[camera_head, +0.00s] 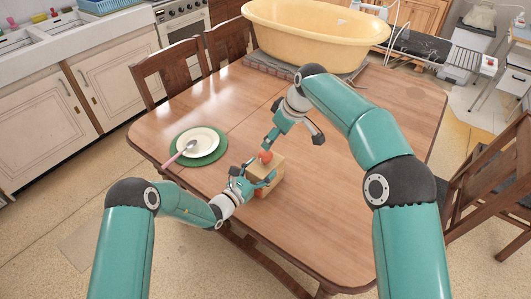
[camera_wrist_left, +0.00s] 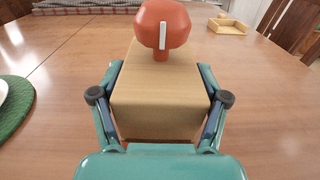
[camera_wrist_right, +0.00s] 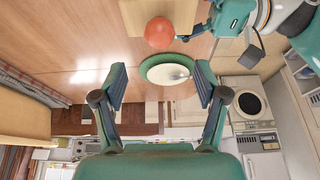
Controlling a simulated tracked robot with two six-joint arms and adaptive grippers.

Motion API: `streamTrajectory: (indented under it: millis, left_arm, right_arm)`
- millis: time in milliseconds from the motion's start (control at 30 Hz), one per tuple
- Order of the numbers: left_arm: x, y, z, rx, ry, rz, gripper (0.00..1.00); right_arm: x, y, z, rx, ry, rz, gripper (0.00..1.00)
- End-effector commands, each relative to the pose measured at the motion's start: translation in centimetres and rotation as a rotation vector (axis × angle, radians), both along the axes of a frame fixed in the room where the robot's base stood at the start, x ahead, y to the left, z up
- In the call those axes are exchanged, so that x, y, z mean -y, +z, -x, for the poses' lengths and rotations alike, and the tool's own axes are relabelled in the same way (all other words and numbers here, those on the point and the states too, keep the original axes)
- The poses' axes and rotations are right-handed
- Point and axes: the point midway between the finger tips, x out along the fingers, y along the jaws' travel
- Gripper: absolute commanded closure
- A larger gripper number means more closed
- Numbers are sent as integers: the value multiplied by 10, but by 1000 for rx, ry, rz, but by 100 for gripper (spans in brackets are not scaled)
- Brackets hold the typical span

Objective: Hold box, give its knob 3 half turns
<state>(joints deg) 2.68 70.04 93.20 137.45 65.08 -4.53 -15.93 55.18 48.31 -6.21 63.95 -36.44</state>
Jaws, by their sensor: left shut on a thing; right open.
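The light wooden box (camera_head: 262,187) stands on the table near its front edge. Its red knob (camera_head: 265,156) sits on top. In the left wrist view the knob (camera_wrist_left: 163,25) has a white mark facing the camera, and the box (camera_wrist_left: 158,95) lies between the two fingers. My left gripper (camera_head: 256,182) is shut on the box sides. My right gripper (camera_head: 293,140) is open and empty, just above and beyond the knob in the head view. In the right wrist view the knob (camera_wrist_right: 159,33) appears above the gap between the open fingers, apart from them.
A plate (camera_head: 198,141) with a spoon rests on a green mat (camera_head: 218,152) left of the box. A large yellow tub (camera_head: 315,35) stands at the table's back. A chair (camera_head: 490,185) is at the right. The table's right part is mostly clear.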

Motion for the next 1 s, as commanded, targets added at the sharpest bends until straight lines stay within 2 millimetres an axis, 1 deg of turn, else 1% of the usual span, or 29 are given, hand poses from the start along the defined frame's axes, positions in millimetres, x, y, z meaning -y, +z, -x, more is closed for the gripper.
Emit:
streamTrajectory:
  millis: [33, 300, 400, 500, 667, 933, 967, 1000]
  left_arm:
    - [0, 1, 0, 3, 0, 0, 81]
    - [0, 1, 0, 3, 0, 0, 81]
    - [0, 1, 0, 3, 0, 0, 81]
    - [0, 1, 0, 3, 0, 0, 81]
    - [0, 1, 0, 3, 0, 0, 81]
    - [0, 1, 0, 3, 0, 0, 81]
    - [0, 1, 0, 3, 0, 0, 81]
    - [0, 1, 0, 2, 0, 0, 81]
  right_arm:
    - [-2, -10, -1, -5, 0, 1, 28]
    - [-18, -57, -14, -3, -1, 1, 28]
    - [-23, -72, -17, -3, -2, 1, 28]
    - [-26, -82, -20, -2, -3, 1, 28]
    - [-29, -91, -23, 0, -3, 0, 28]
    - [-29, -92, -23, 0, -3, 0, 28]
    - [-29, -92, -23, 0, -3, 0, 31]
    - [-29, -92, -23, 0, -3, 0, 38]
